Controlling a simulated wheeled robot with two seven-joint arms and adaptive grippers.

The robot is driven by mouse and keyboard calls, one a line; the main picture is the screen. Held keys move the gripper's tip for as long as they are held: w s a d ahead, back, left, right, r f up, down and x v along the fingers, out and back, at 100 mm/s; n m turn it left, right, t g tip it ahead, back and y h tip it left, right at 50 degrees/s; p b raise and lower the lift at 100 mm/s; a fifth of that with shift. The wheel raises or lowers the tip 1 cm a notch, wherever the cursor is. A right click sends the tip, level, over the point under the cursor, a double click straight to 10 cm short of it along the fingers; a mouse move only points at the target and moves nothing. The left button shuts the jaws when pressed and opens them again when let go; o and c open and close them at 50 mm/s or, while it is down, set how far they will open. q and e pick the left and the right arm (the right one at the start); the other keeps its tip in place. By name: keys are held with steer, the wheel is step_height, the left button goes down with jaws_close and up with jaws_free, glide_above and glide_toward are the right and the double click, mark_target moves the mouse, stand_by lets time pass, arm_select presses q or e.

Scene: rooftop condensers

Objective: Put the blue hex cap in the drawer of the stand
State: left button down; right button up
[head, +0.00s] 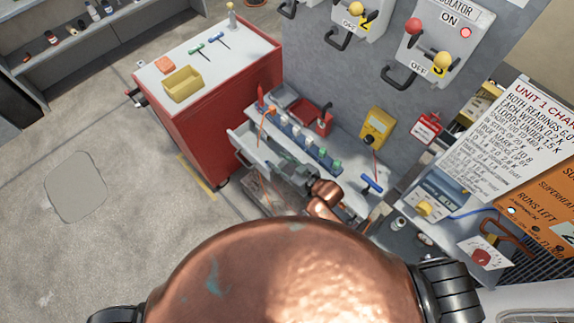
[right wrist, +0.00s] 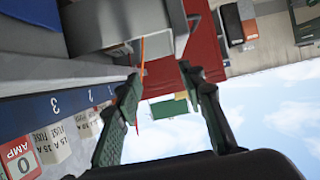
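The stand (head: 345,172) is a grey bench with a row of small blocks on it. Its drawer (head: 241,143) appears pulled out on the left side; its inside is mostly hidden. I cannot make out the blue hex cap for certain in either view. My right gripper (head: 297,171) is at the stand's front, just beyond the copper wrist, small and partly hidden. In the right wrist view its two dark green fingers (right wrist: 160,75) are apart, with nothing visible held between them. A grey, box-like part of the stand lies just past the fingertips. My left gripper is not in view.
A red cabinet (head: 220,105) with a yellow bin (head: 183,84) stands left of the stand. A grey switch panel (head: 350,85) rises behind. The floor (head: 75,180) at left is clear.

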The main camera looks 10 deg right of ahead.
steer(key=shift+v, duration=2.55)
steer(key=shift+r, duration=0.15)
